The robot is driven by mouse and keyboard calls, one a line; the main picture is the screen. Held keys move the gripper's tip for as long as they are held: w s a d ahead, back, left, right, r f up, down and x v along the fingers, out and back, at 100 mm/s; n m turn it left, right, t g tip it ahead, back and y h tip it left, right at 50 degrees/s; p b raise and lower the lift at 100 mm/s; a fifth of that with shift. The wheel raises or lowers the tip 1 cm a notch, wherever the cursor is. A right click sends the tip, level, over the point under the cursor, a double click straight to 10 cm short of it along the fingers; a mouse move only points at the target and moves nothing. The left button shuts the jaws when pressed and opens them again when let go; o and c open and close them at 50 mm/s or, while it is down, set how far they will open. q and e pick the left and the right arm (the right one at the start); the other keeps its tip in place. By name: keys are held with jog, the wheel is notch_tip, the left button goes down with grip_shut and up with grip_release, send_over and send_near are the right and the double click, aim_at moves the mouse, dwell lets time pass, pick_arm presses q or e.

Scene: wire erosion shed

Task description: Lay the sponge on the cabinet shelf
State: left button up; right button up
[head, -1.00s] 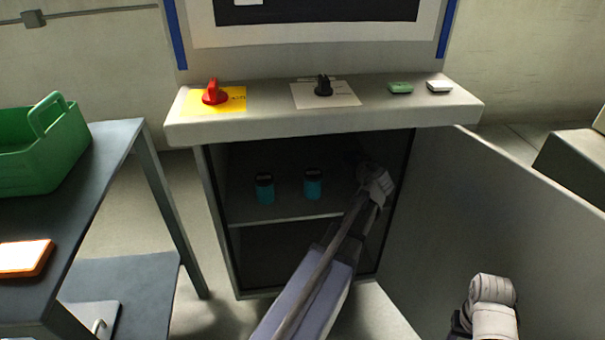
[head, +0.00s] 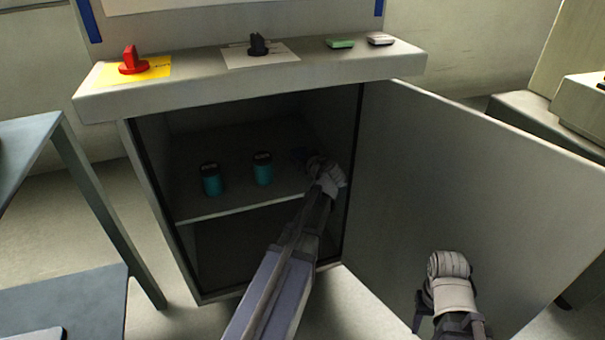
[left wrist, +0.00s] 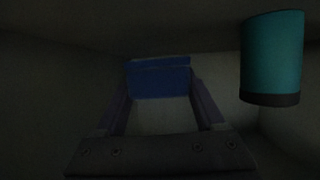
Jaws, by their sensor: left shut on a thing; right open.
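My left arm reaches into the open cabinet. My left gripper (head: 308,160) is at the right side of the compartment above the cabinet shelf (head: 235,200), right of two teal canisters. In the left wrist view the gripper (left wrist: 160,90) is shut on the blue sponge (left wrist: 158,80), which sits between its fingertips. In the head view the sponge is dark and mostly hidden by the hand. I cannot tell whether it touches the shelf. My right gripper (head: 447,328) is open, low in front of the cabinet door, partly cut off by the picture's lower edge.
Two teal canisters (head: 211,180) (head: 263,169) stand on the shelf; one shows close by in the wrist view (left wrist: 272,55). The cabinet door (head: 480,190) stands open at right. A ledge (head: 200,85) with knobs overhangs the opening. A table (head: 30,155) stands at left.

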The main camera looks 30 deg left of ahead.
pick_arm(q)
jog(key=shift+f+b, duration=1.8)
jog(key=shift+b, duration=0.05)
jog(key=shift+f, duration=0.15)
jog(key=o, duration=1.3)
jog(key=shift+r, duration=0.25)
jog(key=p+v, duration=0.4)
jog(key=v, duration=0.8)
jog(key=shift+p, duration=0.35)
